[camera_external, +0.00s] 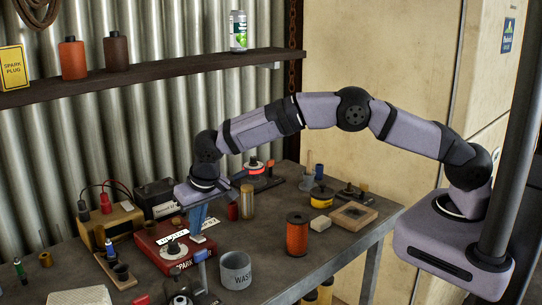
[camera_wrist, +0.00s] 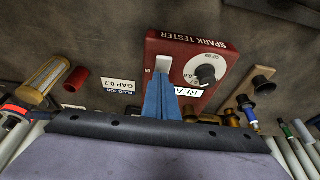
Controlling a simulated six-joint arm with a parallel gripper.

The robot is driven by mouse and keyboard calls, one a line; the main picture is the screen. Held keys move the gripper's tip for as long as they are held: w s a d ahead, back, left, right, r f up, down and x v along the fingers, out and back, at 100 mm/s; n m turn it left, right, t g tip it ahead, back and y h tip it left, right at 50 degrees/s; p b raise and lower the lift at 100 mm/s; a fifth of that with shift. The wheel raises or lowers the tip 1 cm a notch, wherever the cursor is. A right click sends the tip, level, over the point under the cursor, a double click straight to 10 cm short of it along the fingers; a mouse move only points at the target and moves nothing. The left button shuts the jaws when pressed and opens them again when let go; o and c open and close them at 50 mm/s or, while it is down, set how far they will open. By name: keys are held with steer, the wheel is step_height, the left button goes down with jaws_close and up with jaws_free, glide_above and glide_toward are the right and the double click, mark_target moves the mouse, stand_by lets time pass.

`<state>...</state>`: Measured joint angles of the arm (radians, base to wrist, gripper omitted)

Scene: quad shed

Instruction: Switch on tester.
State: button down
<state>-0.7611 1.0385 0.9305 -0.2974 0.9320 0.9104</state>
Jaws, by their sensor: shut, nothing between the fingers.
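The tester is a red box marked SPARK TESTER (camera_wrist: 185,53) on the bench, also seen in the external view (camera_external: 150,246). Its face has a dark round dial knob (camera_wrist: 205,74) and a pale switch-like piece (camera_wrist: 163,63) beside it. A white label (camera_wrist: 190,92), partly hidden, reads "REA". My gripper (camera_wrist: 161,82) is shut and empty, its blue fingers pointing down over the tester's face, close to the pale piece. I cannot tell whether they touch it. In the external view my gripper (camera_external: 197,230) is above the tester's right side.
A grey WASTE cup (camera_external: 236,271) stands right of the tester. An orange spool (camera_external: 297,234) and a wooden tray (camera_external: 335,221) are farther right.

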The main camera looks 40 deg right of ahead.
mark_target(202, 239)
steer(key=shift+s+f, duration=0.25)
steer(key=shift+s+d+f+b, duration=0.1)
steer(key=shift+s+b, duration=0.35)
steer(key=shift+s, duration=0.3)
step_height(202, 239, up, 4)
steer(key=shift+s+r+p, duration=0.1)
steer(key=shift+r+p, duration=0.05)
steer(key=shift+p, duration=0.95)
steer(key=b+v, duration=0.3)
steer(key=v, duration=0.7)
steer(key=shift+r+b, duration=0.15)
steer(key=shift+b, duration=0.2)
